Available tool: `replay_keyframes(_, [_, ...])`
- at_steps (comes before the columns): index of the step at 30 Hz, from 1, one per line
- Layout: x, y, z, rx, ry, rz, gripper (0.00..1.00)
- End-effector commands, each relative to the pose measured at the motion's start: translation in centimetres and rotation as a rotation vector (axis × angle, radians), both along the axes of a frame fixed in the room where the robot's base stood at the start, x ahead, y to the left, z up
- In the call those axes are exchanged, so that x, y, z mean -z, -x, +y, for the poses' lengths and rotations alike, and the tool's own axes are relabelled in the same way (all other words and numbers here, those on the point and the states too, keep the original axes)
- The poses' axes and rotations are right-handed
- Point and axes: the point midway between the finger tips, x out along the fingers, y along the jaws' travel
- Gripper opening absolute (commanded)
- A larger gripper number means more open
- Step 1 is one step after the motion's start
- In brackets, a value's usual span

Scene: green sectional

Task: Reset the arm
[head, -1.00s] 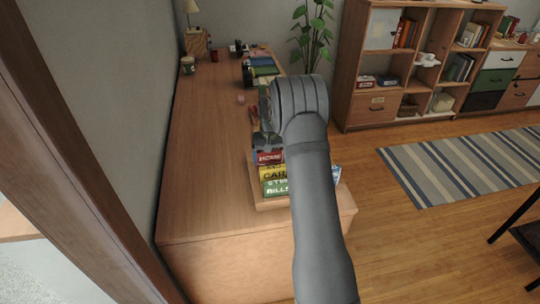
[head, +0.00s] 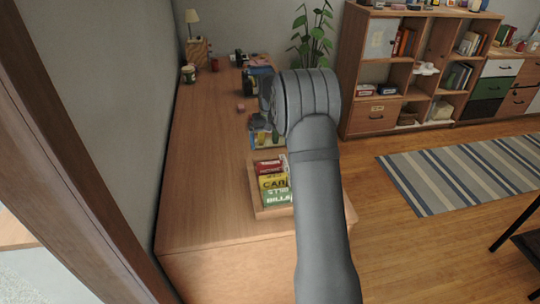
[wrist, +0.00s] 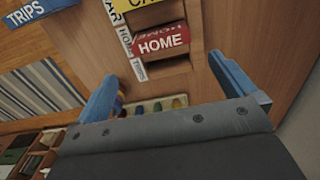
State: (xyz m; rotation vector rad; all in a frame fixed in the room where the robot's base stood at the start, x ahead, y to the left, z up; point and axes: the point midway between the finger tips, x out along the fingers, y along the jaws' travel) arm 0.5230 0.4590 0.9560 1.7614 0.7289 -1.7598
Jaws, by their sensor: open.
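My gripper (wrist: 162,68) is open in the wrist view, with blue fingers spread left and right. No object is seen held between them. In the head view my grey arm reaches up over the desk's right side and hides most of the gripper. A red block labelled HOME (wrist: 162,41) and a yellow labelled block (wrist: 130,4) show beyond the fingers. A blue TRIPS block (wrist: 35,10) is at the upper left. In the head view, labelled blocks (head: 271,182) sit on a wooden tray (head: 257,205) left of my arm.
The wooden desk (head: 205,170) runs along the wall, with clear surface on its left half. A small lamp (head: 192,17), mug and boxes stand at its far end. A plant (head: 313,35) and shelf unit (head: 350,75) stand behind. A striped rug (head: 450,175) lies right.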

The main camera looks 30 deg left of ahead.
Motion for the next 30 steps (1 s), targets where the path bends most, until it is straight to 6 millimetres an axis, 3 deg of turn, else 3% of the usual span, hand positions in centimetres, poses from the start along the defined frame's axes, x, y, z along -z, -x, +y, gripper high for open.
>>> replay_keyframes(6, [-4.2, 0.0, 0.0, 0.000, -0.002, -0.002, 1.00])
replay_keyframes(12, [-5.8, 0.0, 0.0, 0.000, -0.001, -0.001, 1.00])
replay_keyframes(24, [-5.8, 0.0, 0.0, 0.000, 0.001, 0.001, 1.00])
replay_keyframes(30, [-3.8, 0.0, 0.0, 0.000, 0.003, 0.003, 1.00])
